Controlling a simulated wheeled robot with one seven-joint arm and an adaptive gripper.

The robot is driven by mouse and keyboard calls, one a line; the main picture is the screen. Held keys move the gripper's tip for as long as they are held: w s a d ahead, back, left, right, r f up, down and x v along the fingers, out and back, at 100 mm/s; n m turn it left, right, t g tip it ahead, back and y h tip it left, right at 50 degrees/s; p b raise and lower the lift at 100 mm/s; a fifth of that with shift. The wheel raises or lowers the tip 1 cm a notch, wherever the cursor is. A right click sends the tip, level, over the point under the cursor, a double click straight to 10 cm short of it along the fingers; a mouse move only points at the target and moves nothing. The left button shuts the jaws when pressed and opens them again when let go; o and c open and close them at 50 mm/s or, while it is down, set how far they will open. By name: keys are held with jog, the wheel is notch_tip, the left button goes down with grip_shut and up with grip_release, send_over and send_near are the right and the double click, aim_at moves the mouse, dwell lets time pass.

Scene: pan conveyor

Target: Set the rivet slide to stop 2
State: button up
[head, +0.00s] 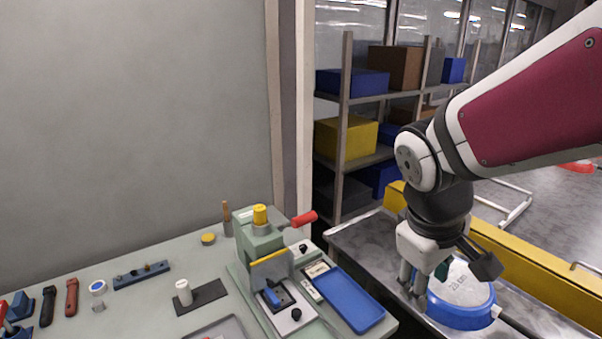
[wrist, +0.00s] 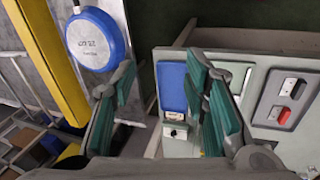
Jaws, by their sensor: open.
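A green rivet press (head: 262,248) with a yellow cap and a red-handled lever stands on the grey bench. At its base is a small blue block (head: 271,297) on a dark plate, with black knobs (head: 296,314) nearby on pale plates. I cannot tell which part is the rivet slide or read its stop. My gripper (head: 448,272) is open and empty, right of the press and over the conveyor side. In the wrist view its green-padded fingers (wrist: 160,80) are spread apart, with a blue tray (wrist: 171,88) and a black-knobbed plate (wrist: 175,132) beyond them.
The blue tray (head: 349,299) lies between press and conveyor. Several tools lie at the bench's left.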

jog(key=w+a+f+n+g+p, duration=0.1)
jog(key=w+a+f+n, duration=0.1)
jog(key=w+f+n, duration=0.25)
jog(key=n+y+p, duration=0.3)
jog(key=n+y, duration=0.3)
jog(key=y, duration=0.1)
send_near(297, 311)
jog(key=shift+m, duration=0.25)
jog(key=x, duration=0.8)
jog(key=shift+f+b, duration=0.2)
jog(key=shift+b, duration=0.1)
grip_shut()
